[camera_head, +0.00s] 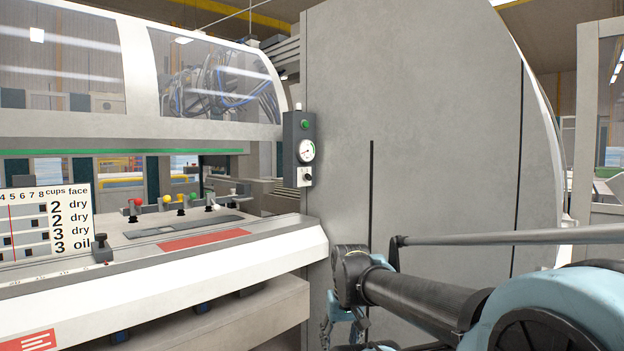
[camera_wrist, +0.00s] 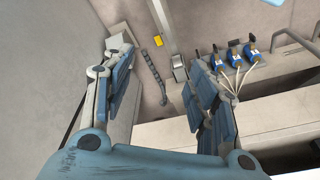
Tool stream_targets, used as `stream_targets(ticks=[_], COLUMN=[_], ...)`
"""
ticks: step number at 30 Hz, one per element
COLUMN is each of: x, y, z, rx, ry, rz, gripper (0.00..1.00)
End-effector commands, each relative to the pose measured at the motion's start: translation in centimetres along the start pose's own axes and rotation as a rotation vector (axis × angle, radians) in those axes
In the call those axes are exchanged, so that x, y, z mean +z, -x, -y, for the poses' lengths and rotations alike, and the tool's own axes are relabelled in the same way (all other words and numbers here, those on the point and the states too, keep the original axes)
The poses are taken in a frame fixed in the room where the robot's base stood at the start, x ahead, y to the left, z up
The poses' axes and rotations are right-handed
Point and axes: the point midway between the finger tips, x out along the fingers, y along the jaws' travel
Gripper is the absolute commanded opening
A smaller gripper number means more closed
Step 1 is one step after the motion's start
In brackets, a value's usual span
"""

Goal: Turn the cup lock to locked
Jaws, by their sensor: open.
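A grey control box (camera_head: 299,148) hangs on the side of the large grey cabinet in the head view. It carries a green button, a round gauge (camera_head: 306,151) and, at the bottom, a small black rotary knob (camera_head: 306,176) on a light plate. The knob may be the cup lock; its marking is too small to read. My gripper (camera_wrist: 160,58) is open and empty in the wrist view, pointing down along the machine front. In the head view it is low, below the control box and apart from it, partly cut off by the bottom edge.
The cabinet wall (camera_head: 440,120) fills the right. The white machine table (camera_head: 200,262) juts out at left, with several coloured-knob levers (camera_head: 181,205) and a cups chart (camera_head: 45,225). The wrist view shows blue valves (camera_wrist: 231,58) with pale hoses right of my gripper.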

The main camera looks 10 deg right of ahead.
Motion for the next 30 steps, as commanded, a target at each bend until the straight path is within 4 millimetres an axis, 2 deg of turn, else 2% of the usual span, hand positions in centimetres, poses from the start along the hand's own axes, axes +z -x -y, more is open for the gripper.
stream_targets(ticks=[5,10,16,20,23,26,30], x=[-4.5,-11.1,-19.9,-25.9,-30.5,-34.9,-40.7], y=[2.6,6.3,11.0,14.3,16.8,19.4,23.0], z=[2.6,4.9,5.8,5.0,3.7,1.7,-2.1], rx=[-0.142,-0.329,-0.533,-0.656,-0.743,-0.826,-0.929], ry=[-0.040,-0.094,-0.163,-0.210,-0.247,-0.285,-0.339], rz=[-0.036,-0.109,-0.230,-0.326,-0.410,-0.500,-0.636], gripper=[0.53,0.53,0.53,0.53,0.53,0.53,0.53])
